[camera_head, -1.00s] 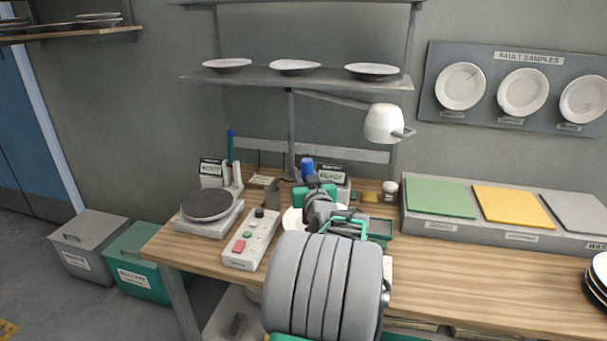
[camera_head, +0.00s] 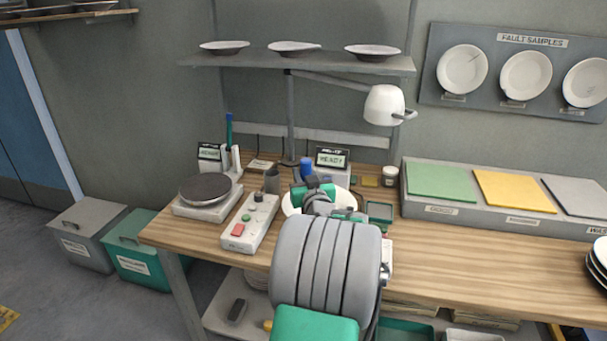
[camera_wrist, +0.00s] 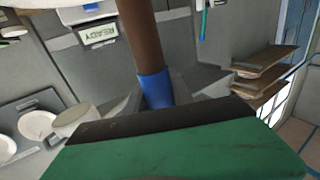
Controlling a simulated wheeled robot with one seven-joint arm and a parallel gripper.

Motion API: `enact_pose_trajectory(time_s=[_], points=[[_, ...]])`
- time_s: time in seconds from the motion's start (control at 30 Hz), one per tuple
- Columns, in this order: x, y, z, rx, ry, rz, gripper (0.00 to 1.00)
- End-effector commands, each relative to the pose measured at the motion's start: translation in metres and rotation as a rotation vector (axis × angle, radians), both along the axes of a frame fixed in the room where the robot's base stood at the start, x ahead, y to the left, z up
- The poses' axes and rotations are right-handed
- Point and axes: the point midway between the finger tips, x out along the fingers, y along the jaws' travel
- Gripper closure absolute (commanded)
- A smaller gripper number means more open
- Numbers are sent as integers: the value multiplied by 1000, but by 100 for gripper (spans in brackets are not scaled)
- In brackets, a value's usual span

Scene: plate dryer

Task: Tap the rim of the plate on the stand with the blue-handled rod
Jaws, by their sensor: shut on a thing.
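My gripper (camera_head: 313,187) is over the middle of the bench, seen from behind in the head view. In the wrist view its green jaw with a dark pad (camera_wrist: 150,122) is shut on the rod (camera_wrist: 139,35). The rod has a blue part (camera_wrist: 154,90) at the jaws and a brown length running out of the top. In the head view a white plate (camera_head: 291,208) lies under and behind my gripper, which hides much of it. Its stand is hidden. I cannot tell whether the rod touches the plate. A blue cylinder (camera_head: 306,166) shows just beyond my gripper.
A button box (camera_head: 250,222) and a round dark-topped device (camera_head: 206,188) stand left. A READY display (camera_head: 332,160) stands behind the plate. A lamp (camera_head: 384,105) hangs above. Green, yellow and grey pads (camera_head: 441,182) lie right.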

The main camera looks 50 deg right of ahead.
Motion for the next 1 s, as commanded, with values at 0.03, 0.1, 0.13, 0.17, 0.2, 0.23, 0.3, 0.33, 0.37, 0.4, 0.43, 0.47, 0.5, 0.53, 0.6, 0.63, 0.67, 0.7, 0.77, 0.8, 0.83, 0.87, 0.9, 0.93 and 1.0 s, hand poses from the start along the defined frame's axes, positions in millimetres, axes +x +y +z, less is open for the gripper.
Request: enact_pose_trajectory(time_s=[0.03, 0.1, 0.13, 0.17, 0.2, 0.23, 0.3, 0.33, 0.37, 0.4, 0.43, 0.47, 0.5, 0.53, 0.6, 0.63, 0.67, 0.7, 0.77, 0.8, 0.83, 0.87, 0.9, 0.93, 1.0], points=[[0, 0, 0, -1, -1, 0, 100], [0, 0, 0, -1, -1, 0, 100], [0, 0, 0, -1, -1, 0, 100], [0, 0, 0, -1, -1, 0, 100], [0, 0, 0, -1, -1, 0, 100], [0, 0, 0, -1, -1, 0, 100], [0, 0, -1, -1, -1, 0, 100], [0, 0, -2, -1, -1, 0, 100], [0, 0, -2, -1, -1, 0, 100], [0, 0, -2, -1, -1, 0, 100], [0, 0, -2, -1, -1, 0, 100], [0, 0, -3, -1, -1, 0, 100], [0, 0, -3, -1, -1, 0, 100], [0, 0, -4, -1, -1, 0, 100], [0, 0, -4, -1, -1, 0, 100], [0, 0, -4, -1, -1, 0, 100], [0, 0, -5, -1, -1, 0, 100], [0, 0, -5, -1, -1, 0, 100], [0, 0, -6, -1, -1, 0, 100], [0, 0, -5, -1, -1, 0, 100], [0, 0, -5, 0, 0, 0, 100], [0, 0, -5, 0, 0, 0, 100], [0, 0, -5, 0, 0, 0, 100], [0, 0, -5, 0, 0, 0, 100], [0, 0, -5, 0, 0, 0, 100]])
